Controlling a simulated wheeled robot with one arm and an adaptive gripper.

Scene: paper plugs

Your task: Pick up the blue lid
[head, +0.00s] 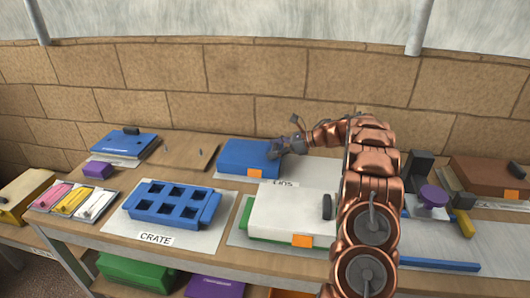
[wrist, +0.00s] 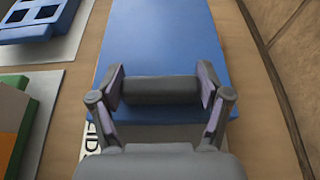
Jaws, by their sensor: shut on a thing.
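The blue lid (head: 245,157) is at the back middle of the bench, at the "LIDS" mat, with an orange tag on its front edge. My gripper (head: 285,149) is at the lid's right end. In the wrist view the blue lid (wrist: 165,45) fills the upper middle, and its dark grey bar handle (wrist: 160,90) lies across between the two fingers of my gripper (wrist: 160,92). The fingers are shut on the handle's ends. I cannot tell whether the lid touches the mat. The lid's right end is partly hidden by my gripper in the head view.
A blue crate with square pockets (head: 172,203) stands front left of the lid. A white-lidded green box (head: 290,213) is in front. Another blue panel with a dark handle (head: 123,140) lies back left. A brick wall (head: 200,90) runs close behind the bench.

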